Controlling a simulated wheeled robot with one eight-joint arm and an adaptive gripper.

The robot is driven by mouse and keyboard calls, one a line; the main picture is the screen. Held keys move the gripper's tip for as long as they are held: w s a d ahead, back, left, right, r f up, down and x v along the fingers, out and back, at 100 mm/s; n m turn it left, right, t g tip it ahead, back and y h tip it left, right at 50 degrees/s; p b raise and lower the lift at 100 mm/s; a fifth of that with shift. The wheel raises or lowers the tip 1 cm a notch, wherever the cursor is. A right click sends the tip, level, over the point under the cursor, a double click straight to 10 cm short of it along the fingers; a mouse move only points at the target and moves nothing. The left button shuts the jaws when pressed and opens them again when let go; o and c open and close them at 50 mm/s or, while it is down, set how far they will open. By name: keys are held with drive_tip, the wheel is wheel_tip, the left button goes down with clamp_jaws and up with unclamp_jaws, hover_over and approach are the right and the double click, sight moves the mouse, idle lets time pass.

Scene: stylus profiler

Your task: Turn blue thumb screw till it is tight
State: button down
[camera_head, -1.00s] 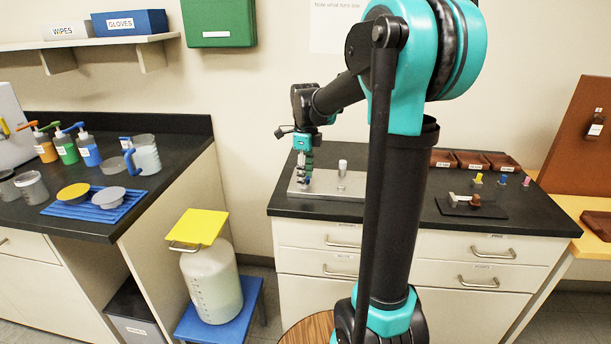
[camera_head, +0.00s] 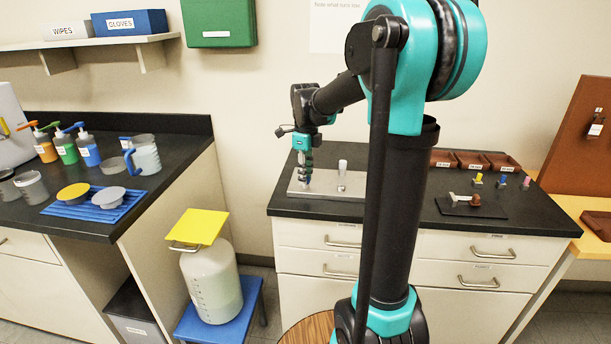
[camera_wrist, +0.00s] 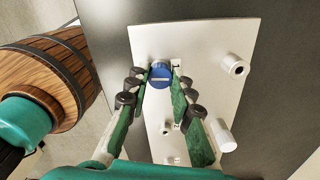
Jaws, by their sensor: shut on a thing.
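The blue thumb screw (camera_wrist: 160,77) stands on the pale metal plate (camera_wrist: 205,50) in the wrist view, its slotted round head facing the camera. My gripper (camera_wrist: 161,75) is shut on it, one fingertip against each side of the head. In the head view, my gripper (camera_head: 305,178) points straight down at the left part of the plate (camera_head: 352,187), and its fingers hide the screw. How far the screw is threaded in cannot be told.
A white upright post (camera_wrist: 226,136) and a short hollow post (camera_wrist: 235,66) stand on the plate right of my gripper. A wooden barrel-like stool (camera_wrist: 50,70) is at the left.

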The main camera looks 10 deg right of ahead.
drive_tip(key=m, duration=0.8)
drive_tip(key=c, duration=1.5)
unclamp_jaws()
drive_tip(key=shift+c, duration=0.2)
drive_tip(key=n, duration=0.4)
drive_tip(key=shift+n, duration=0.3)
drive_tip(key=n, duration=0.4)
drive_tip(key=shift+n, duration=0.3)
